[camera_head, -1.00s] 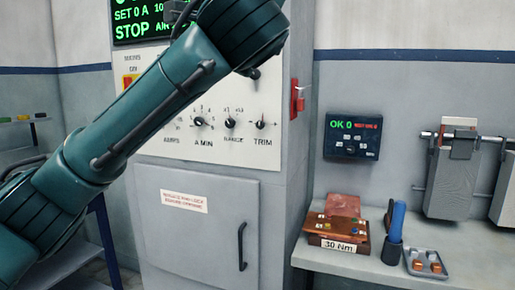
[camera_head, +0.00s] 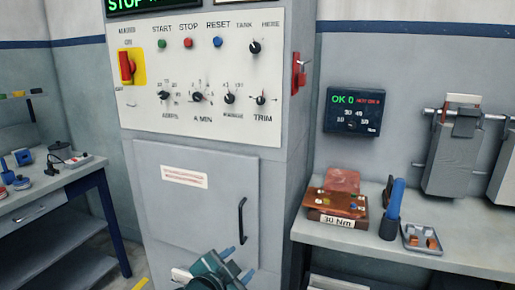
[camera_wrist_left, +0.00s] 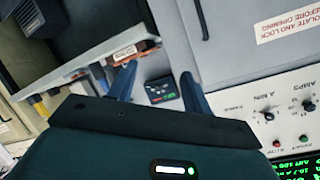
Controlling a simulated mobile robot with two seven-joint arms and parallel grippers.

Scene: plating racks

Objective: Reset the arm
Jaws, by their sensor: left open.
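My left gripper (camera_head: 236,262) shows at the bottom of the head view, in front of the lower cabinet door. Its two blue fingers are apart and nothing is between them. In the left wrist view the open fingers (camera_wrist_left: 158,84) point toward the cabinet and the bench, clear of both. Most of my left arm is below the head view. My right gripper is not in view.
The grey control cabinet (camera_head: 215,150) with knobs and a door handle (camera_head: 242,220) stands in the middle. At right, a bench (camera_head: 465,250) holds a 30 Nm block (camera_head: 338,205), a blue-handled tool (camera_head: 394,205) and a small tray (camera_head: 422,238). A table (camera_head: 60,185) stands at left.

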